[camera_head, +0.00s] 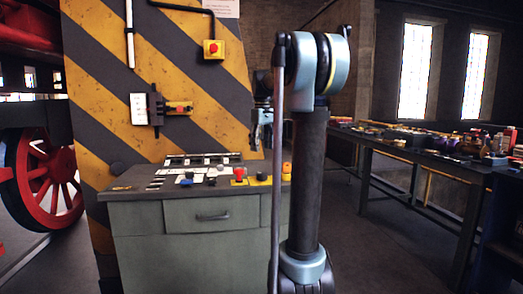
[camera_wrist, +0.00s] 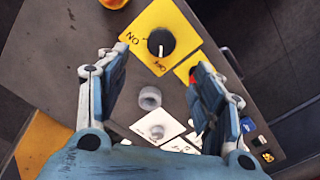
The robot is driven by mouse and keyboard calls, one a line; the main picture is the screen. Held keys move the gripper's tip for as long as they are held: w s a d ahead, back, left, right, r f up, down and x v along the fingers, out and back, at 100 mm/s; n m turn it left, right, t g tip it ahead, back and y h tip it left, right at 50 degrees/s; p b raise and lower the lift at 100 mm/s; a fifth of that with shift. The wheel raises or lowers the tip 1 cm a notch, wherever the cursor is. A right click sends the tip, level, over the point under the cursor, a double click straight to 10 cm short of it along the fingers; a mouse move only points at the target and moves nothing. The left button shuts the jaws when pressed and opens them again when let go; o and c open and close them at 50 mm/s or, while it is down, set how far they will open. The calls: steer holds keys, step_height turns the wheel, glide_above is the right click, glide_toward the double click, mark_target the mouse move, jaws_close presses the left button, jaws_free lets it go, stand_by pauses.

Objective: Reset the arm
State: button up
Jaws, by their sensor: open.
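My gripper (camera_head: 262,128) is raised above the right part of a grey control cabinet, beside my upright arm. In the wrist view my gripper (camera_wrist: 162,68) is open, with its two blue fingers apart and nothing held between them. A black rotary knob (camera_wrist: 160,42) on a yellow plate marked ON and OFF lies below and beyond the fingertips. A grey round knob (camera_wrist: 150,98) shows between the fingers. A red button (camera_head: 239,173) stands on the cabinet top.
A long workbench (camera_head: 440,160) with many small items runs along the right. A red wheel (camera_head: 47,175) is at left.

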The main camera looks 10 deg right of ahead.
steer(key=shift+s, duration=0.1)
steer(key=s+f+m+t, duration=0.1)
steer(key=s+f+m, duration=0.1)
steer(key=s+f, duration=0.5)
steer(key=s+f+m, duration=0.1)
steer(key=s+f, duration=0.2)
steer(key=s, duration=0.8)
steer(key=s+f+m+t, duration=0.1)
steer(key=s+f+m, duration=0.2)
steer(key=s+f, duration=1.3)
step_height(320, 180, down, 4)
steer(key=shift+s+r+m, duration=0.1)
steer(key=shift+s+m, duration=0.3)
